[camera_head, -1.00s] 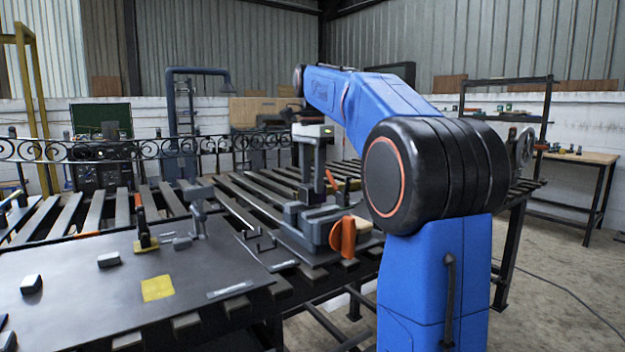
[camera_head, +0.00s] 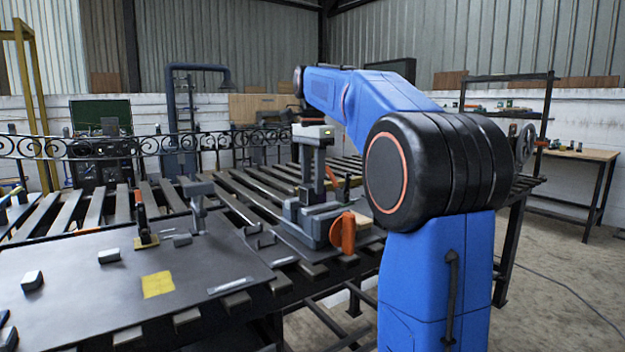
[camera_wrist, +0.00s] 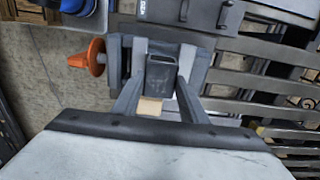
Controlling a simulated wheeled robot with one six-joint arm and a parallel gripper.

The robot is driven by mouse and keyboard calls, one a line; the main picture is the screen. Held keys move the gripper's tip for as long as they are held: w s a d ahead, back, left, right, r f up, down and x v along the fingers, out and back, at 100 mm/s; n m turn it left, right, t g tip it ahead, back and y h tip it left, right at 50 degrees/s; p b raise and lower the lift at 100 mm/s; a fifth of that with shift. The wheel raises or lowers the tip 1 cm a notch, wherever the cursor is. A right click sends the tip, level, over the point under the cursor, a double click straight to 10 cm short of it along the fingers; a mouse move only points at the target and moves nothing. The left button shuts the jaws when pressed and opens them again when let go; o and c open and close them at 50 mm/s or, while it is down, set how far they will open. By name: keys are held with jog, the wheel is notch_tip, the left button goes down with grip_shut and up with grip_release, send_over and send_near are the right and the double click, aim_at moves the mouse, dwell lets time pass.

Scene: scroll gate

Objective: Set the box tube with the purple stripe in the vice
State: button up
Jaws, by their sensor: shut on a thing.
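My gripper (camera_wrist: 158,100) is shut on a dark grey box tube (camera_wrist: 160,77), whose open upper end shows between the fingers in the wrist view. No purple stripe can be made out. The grey vice (camera_head: 312,226) stands on the bench with an orange handle (camera_head: 343,232); the handle also shows in the wrist view (camera_wrist: 88,58). In the head view my gripper (camera_head: 318,150) is directly above the vice and the tube points down to it. Whether the tube's lower end is between the jaws or just above them cannot be told.
A dark plate (camera_head: 90,280) at the left carries a yellow square (camera_head: 158,285), small grey blocks (camera_head: 109,256) and an upright clamp with an orange grip (camera_head: 143,222). Slats of the bench (camera_head: 240,195) run behind. A scrollwork rail (camera_head: 70,148) stands at the back.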

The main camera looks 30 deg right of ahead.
jog(key=shift+f, duration=0.5)
dwell(0.3)
jog(key=o, duration=1.3)
notch_tip(320, 180, up, 12)
jog(key=shift+a, duration=0.1)
jog(key=s+a+f+n+t, duration=0.3)
jog(key=s+a+f+n, duration=0.7)
jog(key=s+f, duration=0.5)
jog(key=s+a+f+n, duration=0.2)
jog(key=s+f, duration=0.3)
jog(key=f, duration=0.3)
jog(key=s+a+f+n+t, duration=0.1)
jog(key=s+f+n, duration=0.2)
jog(key=s+f, duration=0.2)
jog(key=s+a+f+n, duration=0.2)
jog(key=s+f, duration=0.3)
jog(key=f, duration=0.6)
jog(key=shift+s+a+f+n+t, duration=0.1)
jog(key=shift+a+f+n+t, duration=0.05)
jog(key=shift+a+n+t, duration=0.2)
